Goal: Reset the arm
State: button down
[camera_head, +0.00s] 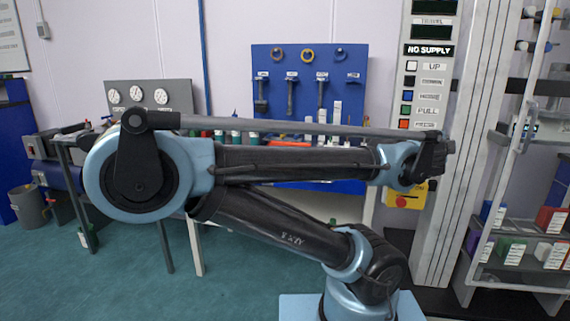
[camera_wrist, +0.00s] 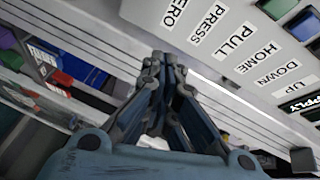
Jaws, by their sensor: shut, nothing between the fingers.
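My arm (camera_head: 290,165) is folded in the head view, with its upper links stretched level across the middle and the lower link running down to the blue base joint at the lower right. My gripper shows in the wrist view (camera_wrist: 163,75), its dark fingers together and empty. The gripper points toward the panel column with the labelled buttons and stands apart from it as far as I can tell. In the head view the fingers cannot be made out at the arm's right end.
The grey control column (camera_head: 425,150) with coloured buttons stands right of the arm. A shelf (camera_head: 515,280) with small boxes is at the far right. A blue tool board (camera_head: 310,60) hangs behind the arm. A grey bin (camera_head: 30,205) stands at the left. Green floor is open at the lower left.

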jog(key=w+a+f+n+g+y, duration=0.1)
jog(key=w+a+f+n+y, duration=0.2)
jog(key=a+f+n+y, duration=0.55)
jog(key=w+a+f+n+g+y, duration=0.1)
jog(key=w+a+f+n+y, duration=0.3)
jog(key=a, duration=0.8)
jog(key=s+a+f+n+g+h, duration=0.1)
jog(key=s+a+f+n+g, duration=0.2)
jog(key=s+f+n+g, duration=0.1)
jog(key=s+a+f+n+g+h, duration=0.1)
jog(key=s+a+f+n+g, duration=0.3)
jog(key=s+f, duration=0.5)
jog(key=shift+s+f+n+g, duration=0.35)
jog(key=shift+s+n, duration=0.3)
jog(key=shift+n, duration=0.6)
